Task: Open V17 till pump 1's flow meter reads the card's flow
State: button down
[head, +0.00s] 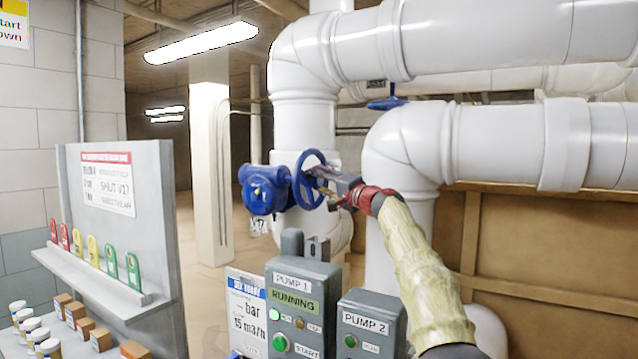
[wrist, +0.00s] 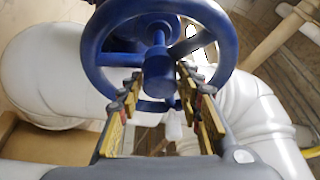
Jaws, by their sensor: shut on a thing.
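The blue valve handwheel (head: 308,180) stands on a blue valve body (head: 263,190) on the white pipe. A small tag (head: 258,226) hangs under it, too small to read surely. My gripper (head: 325,185) reaches in from the right and is shut on the handwheel. In the wrist view the handwheel (wrist: 158,50) fills the top, and the fingers (wrist: 160,95) lie on either side of its hub. The pump 1 box (head: 300,305) reads "RUNNING". I cannot make out a flow meter reading.
The pump 2 box (head: 372,325) stands right of pump 1. A grey board (head: 150,200) at left bears a notice "SHUT V17" and coloured tags, with small jars and boxes below. A second blue valve handle (head: 388,103) sits higher. Large white pipes crowd the right.

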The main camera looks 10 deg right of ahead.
jog(key=shift+f, duration=0.25)
jog(key=c, duration=1.6)
grip_release()
jog(key=shift+c, duration=0.2)
jog(key=o, duration=0.3)
jog(key=shift+a+r, duration=0.1)
jog(key=shift+a, duration=0.05)
jog(key=shift+s, duration=0.1)
jog(key=shift+s+d, duration=0.35)
jog(key=shift+s, duration=0.1)
jog(key=v, duration=1)
jog(key=shift+s, duration=0.4)
jog(key=shift+d, duration=0.1)
